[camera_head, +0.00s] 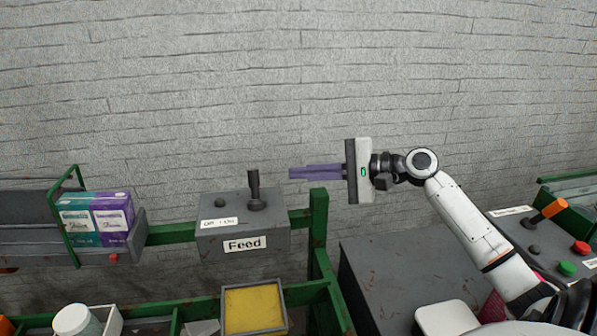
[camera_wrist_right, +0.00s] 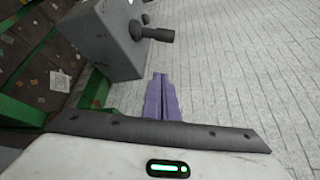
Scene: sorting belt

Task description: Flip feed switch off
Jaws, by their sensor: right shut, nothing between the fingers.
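The feed switch is a black lever (camera_head: 254,188) standing on a grey box labelled Feed (camera_head: 215,240) in the head view. The lever is nearly upright, beside a small plate marked Off and On, towards its right end. My right gripper (camera_head: 291,173) is shut and empty, its purple fingers pointing left. Its tips are a little to the right of the lever and apart from it. In the right wrist view the lever (camera_wrist_right: 158,34) and the grey box (camera_wrist_right: 95,40) lie beyond the shut fingers (camera_wrist_right: 160,76). My left gripper is not in view.
Green rails and a post (camera_head: 318,230) stand right of the box. Teal and purple cartons (camera_head: 112,218) sit on the belt at left. A yellow-bottomed tray (camera_head: 281,292) lies below. Another panel with an orange-handled lever (camera_head: 548,211) and buttons stands at right.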

